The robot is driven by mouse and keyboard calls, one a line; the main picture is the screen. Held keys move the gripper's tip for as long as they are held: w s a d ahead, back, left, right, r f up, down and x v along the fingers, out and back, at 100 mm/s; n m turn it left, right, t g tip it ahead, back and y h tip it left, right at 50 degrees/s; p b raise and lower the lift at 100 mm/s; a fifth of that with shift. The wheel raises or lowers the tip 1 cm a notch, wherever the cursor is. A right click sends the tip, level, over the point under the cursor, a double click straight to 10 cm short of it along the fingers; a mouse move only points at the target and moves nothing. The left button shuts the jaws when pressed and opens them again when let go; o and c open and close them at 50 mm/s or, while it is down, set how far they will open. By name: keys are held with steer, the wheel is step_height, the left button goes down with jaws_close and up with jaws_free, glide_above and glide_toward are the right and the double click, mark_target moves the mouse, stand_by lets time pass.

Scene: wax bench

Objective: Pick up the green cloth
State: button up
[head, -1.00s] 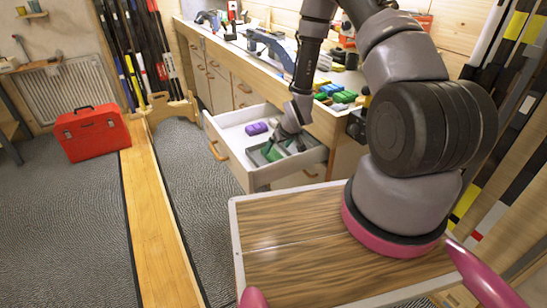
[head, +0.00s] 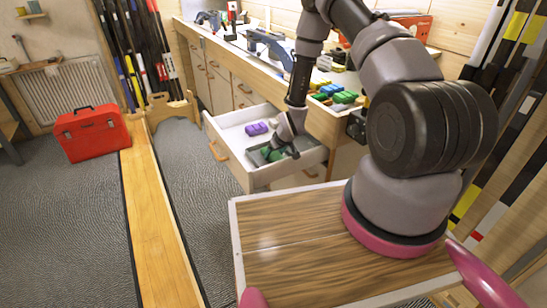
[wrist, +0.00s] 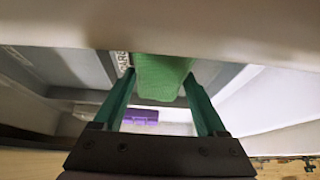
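The green cloth (wrist: 162,75) lies in the grey tray inside the open drawer. In the wrist view it is at the top middle, at the tips of my gripper (wrist: 160,84). The two green fingers stand wide apart, one at each side of the cloth. I cannot tell whether the tips touch it. In the head view my gripper (head: 279,151) reaches down into the drawer, with the green of the cloth and fingers hard to separate there.
The white drawer (head: 232,136) is pulled out from the bench. A purple block (head: 256,128) lies in it, left of the gripper. Coloured blocks (head: 338,94) stand on the bench top above. A red toolbox (head: 92,132) is on the floor at left.

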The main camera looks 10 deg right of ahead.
mark_target(275, 154)
step_height(275, 154, up, 10)
stand_by(0.7)
